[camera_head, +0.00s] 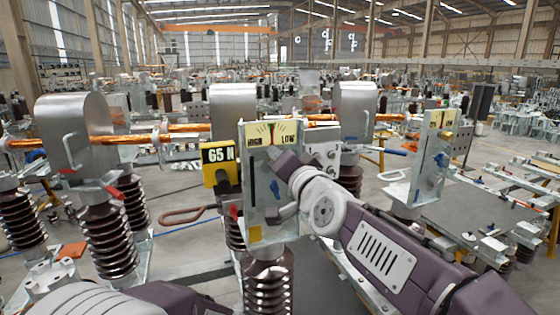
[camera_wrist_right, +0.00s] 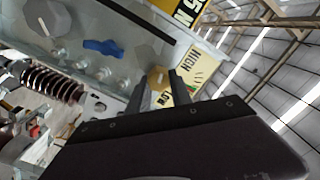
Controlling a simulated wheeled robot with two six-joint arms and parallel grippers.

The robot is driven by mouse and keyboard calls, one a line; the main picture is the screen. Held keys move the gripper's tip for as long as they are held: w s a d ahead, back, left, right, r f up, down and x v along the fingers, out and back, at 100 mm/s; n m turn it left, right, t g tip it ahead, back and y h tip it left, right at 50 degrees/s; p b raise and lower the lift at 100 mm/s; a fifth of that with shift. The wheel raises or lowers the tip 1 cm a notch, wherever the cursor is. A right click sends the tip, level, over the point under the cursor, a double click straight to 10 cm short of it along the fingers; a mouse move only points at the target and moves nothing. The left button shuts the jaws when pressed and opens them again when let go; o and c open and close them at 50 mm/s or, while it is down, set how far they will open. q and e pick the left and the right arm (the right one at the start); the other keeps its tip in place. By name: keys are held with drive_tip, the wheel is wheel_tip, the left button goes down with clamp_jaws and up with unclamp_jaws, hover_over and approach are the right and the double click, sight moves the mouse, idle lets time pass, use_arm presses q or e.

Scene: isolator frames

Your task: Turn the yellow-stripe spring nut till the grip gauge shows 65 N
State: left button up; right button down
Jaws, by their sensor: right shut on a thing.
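The grip gauge (camera_head: 272,134) is a pale yellow dial plate marked HIGH and LOW on top of a grey metal frame (camera_head: 256,215). Its needle is too small to read surely. A yellow and black panel (camera_head: 218,154) left of it reads 65 N. The dial plate shows in the right wrist view (camera_wrist_right: 200,72). There the yellow spring nut (camera_wrist_right: 158,77) sits between the fingers of my right gripper (camera_wrist_right: 160,88), which is shut on it. In the head view my right gripper (camera_head: 284,168) hides the nut. My left gripper is out of view.
A blue part (camera_head: 275,190) is on the frame, close to my right gripper. Brown ribbed insulators (camera_head: 108,235) stand at the left, with copper bars (camera_head: 190,128) above. A similar gauge frame (camera_head: 428,160) stands at the right. A grey bench top (camera_head: 480,210) is largely clear.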

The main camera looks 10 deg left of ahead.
idle(0.5)
drive_tip(key=c, duration=1.3)
unclamp_jaws()
drive_tip(key=shift+o, duration=0.7)
drive_tip(key=shift+w, duration=0.1)
